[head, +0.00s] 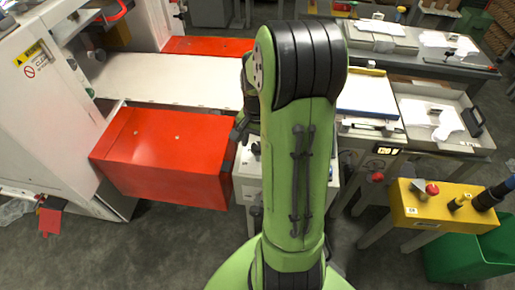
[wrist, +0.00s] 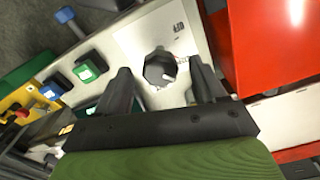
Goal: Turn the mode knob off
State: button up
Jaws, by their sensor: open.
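The mode knob (wrist: 158,66) is a black round knob with a white mark on its face, set on a white panel (wrist: 140,35) with small printed labels around it. In the wrist view my gripper (wrist: 163,72) is open, with one dark finger on the left of the knob and one on the right. The knob appears between the fingers, with visible gaps on both sides; I cannot tell how deep the fingers reach. In the head view my green arm hides most of the gripper and the panel.
A red box-like cover (head: 170,155) stands close to the left of the panel. Green (wrist: 85,70) and blue (wrist: 55,86) buttons sit left of the knob in the wrist view. A yellow control box (head: 430,205) with a red button stands right, above a green bin (head: 470,255).

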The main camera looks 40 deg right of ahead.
jog(key=shift+f, duration=0.6)
jog(key=shift+r, duration=0.1)
jog(key=c, duration=1.1)
jog(key=shift+o, duration=0.2)
jog(key=shift+n, duration=0.3)
jog(key=n+p, duration=0.1)
jog(key=n, duration=0.4)
jog(key=shift+n, duration=0.3)
jog(key=n+p, duration=0.1)
jog(key=n, duration=0.4)
jog(key=shift+d+n, duration=0.1)
jog(key=shift+n, duration=0.2)
